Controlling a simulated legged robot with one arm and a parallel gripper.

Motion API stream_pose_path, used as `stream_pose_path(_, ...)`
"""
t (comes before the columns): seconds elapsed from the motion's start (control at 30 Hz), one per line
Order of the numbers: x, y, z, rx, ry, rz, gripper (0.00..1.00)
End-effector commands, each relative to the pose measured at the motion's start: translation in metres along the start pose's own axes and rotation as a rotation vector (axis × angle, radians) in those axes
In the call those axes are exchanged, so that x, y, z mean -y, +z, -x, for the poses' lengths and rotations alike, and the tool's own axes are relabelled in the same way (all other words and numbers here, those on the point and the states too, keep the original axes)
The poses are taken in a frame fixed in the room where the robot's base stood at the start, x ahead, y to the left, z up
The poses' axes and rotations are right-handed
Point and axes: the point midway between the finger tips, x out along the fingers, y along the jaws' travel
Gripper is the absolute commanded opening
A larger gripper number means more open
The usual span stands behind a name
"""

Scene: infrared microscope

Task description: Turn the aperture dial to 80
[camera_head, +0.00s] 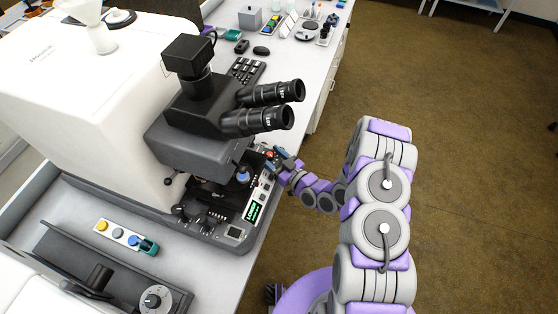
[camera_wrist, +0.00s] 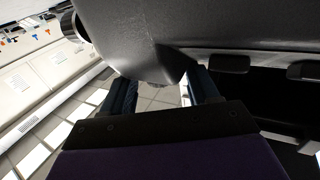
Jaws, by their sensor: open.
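The infrared microscope, a white housing (camera_head: 100,65) with a dark grey head (camera_head: 195,130) and black eyepieces (camera_head: 268,105), stands on the table. Its dark base carries knobs and a panel with a lit green display (camera_head: 254,211). I cannot tell which control is the aperture dial; no 80 mark is readable. My gripper (camera_head: 280,157) is at the right side of the base, beside the panel and below the eyepieces. In the wrist view its two dark fingers (camera_wrist: 162,92) stand apart with nothing clearly held between them. A dark grey rounded surface (camera_wrist: 150,35) fills the top, close to the fingers.
A separate device with a round dial (camera_head: 155,298) is at the lower left. A strip with coloured buttons (camera_head: 121,235) lies on the table (camera_head: 85,213). A keypad (camera_head: 246,69) and small items stand behind the eyepieces. The brown floor (camera_head: 460,170) at right is clear.

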Motion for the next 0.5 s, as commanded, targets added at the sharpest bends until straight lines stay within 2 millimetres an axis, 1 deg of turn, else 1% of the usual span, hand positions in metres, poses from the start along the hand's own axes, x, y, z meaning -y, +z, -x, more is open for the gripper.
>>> stream_pose_path(0.17, -0.001, 0.000, 0.011, 0.002, 0.001, -0.001, 0.60)
stream_pose_path(0.5, -0.001, 0.001, 0.055, 0.004, 0.003, -0.003, 0.60)
